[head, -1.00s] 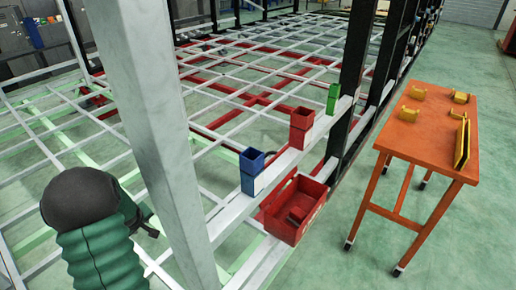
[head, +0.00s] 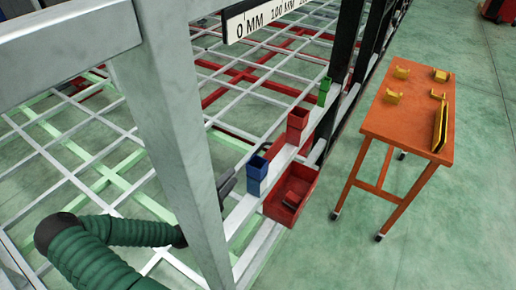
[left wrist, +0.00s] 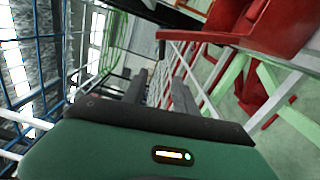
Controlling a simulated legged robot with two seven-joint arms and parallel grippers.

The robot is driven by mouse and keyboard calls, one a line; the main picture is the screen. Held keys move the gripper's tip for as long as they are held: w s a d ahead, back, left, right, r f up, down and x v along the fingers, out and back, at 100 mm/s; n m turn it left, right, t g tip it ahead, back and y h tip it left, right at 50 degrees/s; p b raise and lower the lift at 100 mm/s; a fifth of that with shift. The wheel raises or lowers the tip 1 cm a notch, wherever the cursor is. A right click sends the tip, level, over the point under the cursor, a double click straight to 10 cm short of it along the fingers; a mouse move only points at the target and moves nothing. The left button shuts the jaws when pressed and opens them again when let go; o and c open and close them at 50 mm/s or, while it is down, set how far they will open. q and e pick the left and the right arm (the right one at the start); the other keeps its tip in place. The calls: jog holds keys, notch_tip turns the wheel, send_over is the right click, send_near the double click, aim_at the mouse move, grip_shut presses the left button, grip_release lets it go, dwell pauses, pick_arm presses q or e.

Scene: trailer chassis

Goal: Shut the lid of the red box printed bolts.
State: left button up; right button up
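A small red box (head: 298,124) stands on the pale beam in the head view, between a blue box (head: 257,174) and a green box (head: 324,90). Its top looks open; I cannot read any print or make out its lid. My left gripper (head: 228,184) is partly hidden behind the pale upright post, its dark tip showing just left of the blue box. In the left wrist view its two fingers (left wrist: 158,88) stand apart with nothing between them. A large red surface (left wrist: 270,22) fills the upper right there; I cannot tell which red container it is. My right gripper is out of view.
An open red bin (head: 278,207) holding a red piece hangs beside the beam. The pale post (head: 175,130) stands close in front. An orange table (head: 410,115) with yellow parts is at right, with clear green floor between. A marked ruler bar (head: 265,18) is at the top.

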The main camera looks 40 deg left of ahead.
pick_arm(q)
send_near(257, 151)
jog(key=w, duration=0.3)
jog(key=w+a, duration=0.1)
jog(key=w, duration=0.2)
jog(key=w+f, duration=0.1)
jog(key=w, duration=0.2)
jog(key=shift+w+a, duration=0.15)
jog(key=shift+a, duration=0.25)
jog(key=shift+w+d, duration=0.1)
jog(key=shift+w, duration=0.2)
jog(key=shift+d+r, duration=0.2)
jog(key=shift+d, duration=0.1)
jog(key=shift+a+f, duration=0.15)
jog(key=shift+a, duration=0.1)
grip_shut()
jog(key=shift+d+f, duration=0.15)
jog(key=shift+d, duration=0.1)
